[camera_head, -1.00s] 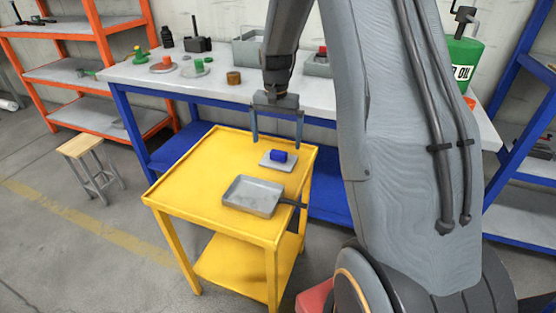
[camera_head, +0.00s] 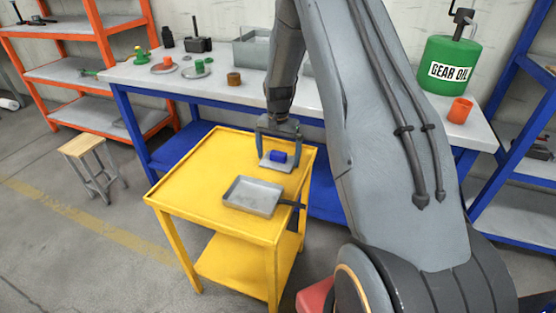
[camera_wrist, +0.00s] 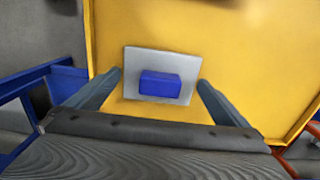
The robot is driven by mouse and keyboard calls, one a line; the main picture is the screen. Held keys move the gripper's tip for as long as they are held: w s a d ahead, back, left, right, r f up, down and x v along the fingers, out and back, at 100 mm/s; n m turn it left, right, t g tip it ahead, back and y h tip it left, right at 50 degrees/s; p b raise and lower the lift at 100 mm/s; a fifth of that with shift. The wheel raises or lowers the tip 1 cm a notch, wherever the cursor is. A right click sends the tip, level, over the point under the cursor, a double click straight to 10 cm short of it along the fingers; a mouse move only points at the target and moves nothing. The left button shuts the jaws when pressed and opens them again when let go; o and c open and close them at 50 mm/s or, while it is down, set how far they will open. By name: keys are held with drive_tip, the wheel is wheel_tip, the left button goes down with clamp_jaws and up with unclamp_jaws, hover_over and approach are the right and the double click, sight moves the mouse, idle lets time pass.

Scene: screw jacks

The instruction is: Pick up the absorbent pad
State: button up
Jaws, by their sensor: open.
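A flat light grey square (camera_head: 269,164) with a blue block (camera_head: 278,156) on its middle lies on the yellow cart's top (camera_head: 215,155). I take these together as the absorbent pad; I cannot tell whether they are one piece. In the wrist view the grey square (camera_wrist: 160,56) and the blue block (camera_wrist: 160,86) show between my fingers. My gripper (camera_head: 279,157) is open and empty, pointing down above the pad, with one finger to each side. In the wrist view my gripper (camera_wrist: 160,79) shows both fingertips apart from the pad.
A grey metal pan (camera_head: 253,196) with a dark handle lies on the cart's near right side. Behind the cart stands a blue-legged workbench (camera_head: 215,82) with jacks, a bin (camera_head: 251,50) and a green oil can (camera_head: 448,65). The cart's left side is clear.

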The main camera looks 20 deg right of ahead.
sight(278, 153)
drive_tip(key=c, duration=0.8)
drive_tip(key=shift+o, duration=0.2)
wheel_tip(278, 153, up, 10)
drive_tip(key=shift+r+b, duration=0.1)
drive_tip(key=shift+b, duration=0.65)
